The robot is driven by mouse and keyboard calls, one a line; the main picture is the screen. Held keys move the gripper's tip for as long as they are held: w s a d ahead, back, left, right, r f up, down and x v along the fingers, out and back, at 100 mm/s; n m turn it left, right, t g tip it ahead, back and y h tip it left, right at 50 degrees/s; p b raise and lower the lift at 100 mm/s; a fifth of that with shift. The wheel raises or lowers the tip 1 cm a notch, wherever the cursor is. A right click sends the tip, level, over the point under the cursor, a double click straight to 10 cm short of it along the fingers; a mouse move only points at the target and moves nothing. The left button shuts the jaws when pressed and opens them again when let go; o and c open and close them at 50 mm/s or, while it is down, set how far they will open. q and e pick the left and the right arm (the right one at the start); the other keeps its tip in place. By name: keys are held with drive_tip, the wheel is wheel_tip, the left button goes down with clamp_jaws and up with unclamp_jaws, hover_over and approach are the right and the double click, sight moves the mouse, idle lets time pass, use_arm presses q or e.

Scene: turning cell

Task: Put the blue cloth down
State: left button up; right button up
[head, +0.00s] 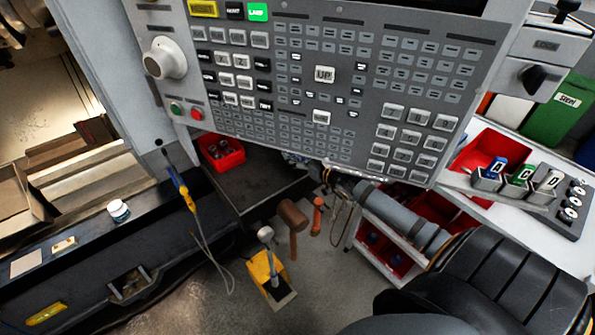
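I cannot make out the blue cloth for certain. A small bluish-white patch (296,158) shows just under the control panel's lower edge, too small and covered to identify. My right arm comes in from the lower right and reaches up and left beneath the panel. Its dark end, where my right gripper (330,178) is, is largely hidden by the panel's edge, so its fingers and anything in them are unclear. My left gripper is not in view.
The machine control panel (325,75) fills the top. A red bin (221,152) sits below it. A yellow-based lever (268,272) and a brown mallet (293,219) are lower down. A white cart (540,232) with red bins stands right. A white-capped jar (118,211) stands on the left ledge.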

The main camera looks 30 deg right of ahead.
drive_tip(key=shift+w, duration=0.15)
drive_tip(key=f+b, duration=0.2)
drive_tip(key=f, duration=0.1)
drive_tip(key=shift+w+a+f+b, duration=0.1)
drive_tip(key=shift+w+b, duration=0.1)
drive_tip(key=shift+b, duration=0.1)
drive_tip(key=shift+w, duration=0.1)
drive_tip(key=shift+f, duration=0.15)
drive_tip(key=shift+f, duration=0.15)
drive_tip(key=o, duration=1.3)
drive_tip(key=shift+c, duration=0.2)
